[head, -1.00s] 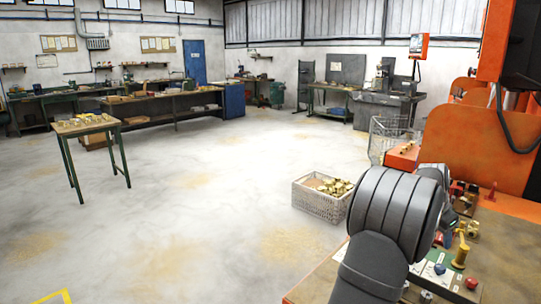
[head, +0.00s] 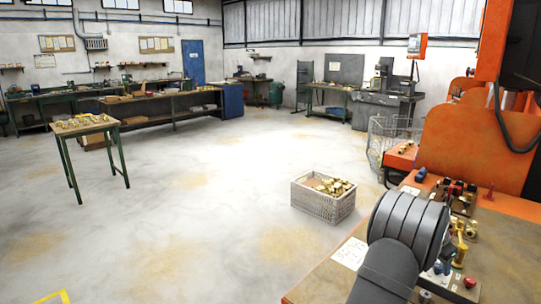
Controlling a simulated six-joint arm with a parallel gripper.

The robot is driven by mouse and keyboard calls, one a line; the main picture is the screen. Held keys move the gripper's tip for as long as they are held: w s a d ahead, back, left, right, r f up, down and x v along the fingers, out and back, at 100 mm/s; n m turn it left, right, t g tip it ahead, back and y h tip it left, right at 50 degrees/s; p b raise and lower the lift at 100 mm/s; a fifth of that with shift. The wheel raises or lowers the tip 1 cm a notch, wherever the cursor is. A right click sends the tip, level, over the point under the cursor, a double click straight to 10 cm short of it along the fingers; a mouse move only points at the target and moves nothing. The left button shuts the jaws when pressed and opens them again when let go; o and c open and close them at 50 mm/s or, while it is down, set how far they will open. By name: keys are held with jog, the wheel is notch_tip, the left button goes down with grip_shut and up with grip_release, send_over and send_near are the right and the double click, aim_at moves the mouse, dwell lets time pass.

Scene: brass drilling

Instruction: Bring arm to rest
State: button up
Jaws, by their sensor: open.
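My arm (head: 408,232) shows in the head view as dark grey links at the lower right. It stands in front of the orange machine's bench (head: 335,275) and hides part of it. My gripper is not in view; I cannot see its fingers or anything held in them.
On the bench are a white sheet (head: 349,253), a brass fixture (head: 460,248) and a red button (head: 470,282). A crate of brass parts (head: 323,208) stands on the floor beside the bench. A table (head: 113,128) stands at left. The middle floor is clear.

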jog(key=shift+d+f, duration=0.25)
jog(key=shift+f, duration=0.15)
jog(key=shift+s+n+t+y, duration=0.1)
jog(key=shift+n+t+y, duration=0.3)
jog(key=shift+n, duration=1.05)
jog(key=shift+s+n+t+y, duration=0.1)
jog(key=shift+n+t, duration=0.5)
jog(key=shift+n, duration=0.85)
jog(key=v, duration=1.4)
jog(key=shift+r, duration=0.15)
jog(key=shift+d, duration=0.1)
jog(key=shift+o, duration=0.7)
jog(key=o, duration=0.9)
jog(key=s+d+r, duration=0.1)
jog(key=s+r, duration=0.2)
jog(key=s+d+r, duration=0.1)
jog(key=s+r, duration=0.2)
jog(key=s+d+r, duration=0.2)
jog(key=s+r, duration=0.1)
jog(key=shift+s+r, duration=0.1)
jog(key=shift+o, duration=0.2)
jog(key=x, duration=0.9)
jog(key=shift+f, duration=0.3)
